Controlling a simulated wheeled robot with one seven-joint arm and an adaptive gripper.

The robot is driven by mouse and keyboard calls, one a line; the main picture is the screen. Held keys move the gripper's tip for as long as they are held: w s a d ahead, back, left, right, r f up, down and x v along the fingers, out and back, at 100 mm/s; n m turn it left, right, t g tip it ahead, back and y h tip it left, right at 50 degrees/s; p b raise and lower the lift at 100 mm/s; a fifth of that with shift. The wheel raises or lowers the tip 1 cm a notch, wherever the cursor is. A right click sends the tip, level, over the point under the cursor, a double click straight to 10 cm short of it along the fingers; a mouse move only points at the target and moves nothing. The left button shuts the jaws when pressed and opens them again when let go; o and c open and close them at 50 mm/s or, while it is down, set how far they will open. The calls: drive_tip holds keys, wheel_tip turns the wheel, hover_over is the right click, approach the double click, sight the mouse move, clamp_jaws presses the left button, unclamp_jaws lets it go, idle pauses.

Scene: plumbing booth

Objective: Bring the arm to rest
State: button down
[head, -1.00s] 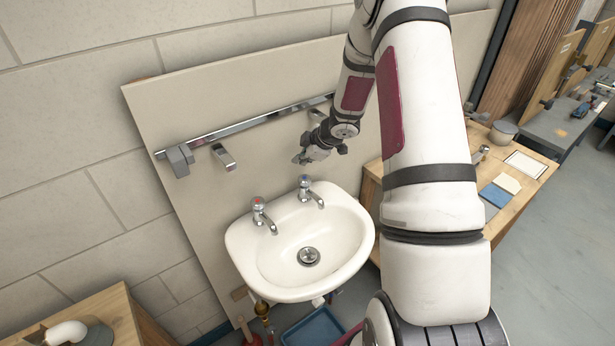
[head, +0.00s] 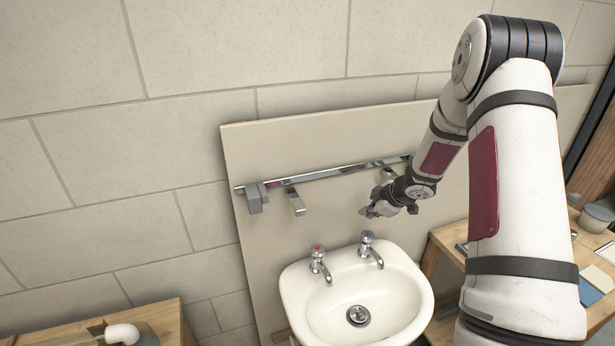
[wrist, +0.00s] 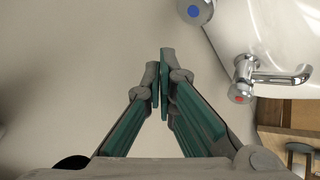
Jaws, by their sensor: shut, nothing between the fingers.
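My gripper (head: 368,211) is in front of the beige panel (head: 262,220), above the back edge of the white sink (head: 300,290) and below the chrome rail. In the wrist view my gripper (wrist: 161,52) has its two green-lined fingers together at the tips, with nothing between them. The red-marked tap (head: 318,264) and the blue-marked tap (head: 369,248) stand on the sink's back rim. Both taps also show at the upper right of the wrist view. My gripper is apart from the taps and the panel fills most of the view behind it.
A chrome rail (head: 330,174) with grey brackets runs across the panel close to my arm. A wooden bench (head: 170,315) with a white pipe elbow (head: 122,334) is at lower left. Another wooden bench (head: 449,241) stands right of the sink. The wall at left is clear.

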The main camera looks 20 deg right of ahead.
drive_tip(key=shift+r, duration=0.1)
drive_tip(key=s+a+r+m+h, duration=0.2)
drive_tip(key=s+r+m+h, duration=0.15)
drive_tip(key=r, duration=0.95)
drive_tip(key=s+a+r+m+h, duration=0.2)
drive_tip(key=s+r+m, duration=0.15)
drive_tip(key=r, duration=0.85)
drive_tip(key=s+a+r+m+y, duration=0.1)
drive_tip(key=s+a, duration=0.4)
drive_tip(key=s, duration=0.4)
drive_tip(key=s+a+r+m+g+y, duration=0.1)
drive_tip(key=s+a+r+m, duration=0.1)
drive_tip(key=s+a, duration=0.4)
drive_tip(key=s+a+r+m+y, duration=0.1)
drive_tip(key=s+a, duration=0.5)
drive_tip(key=s, duration=0.7)
drive_tip(key=shift+r+g+y, duration=0.3)
drive_tip(key=shift+r+y, duration=0.15)
drive_tip(key=shift+r, duration=0.05)
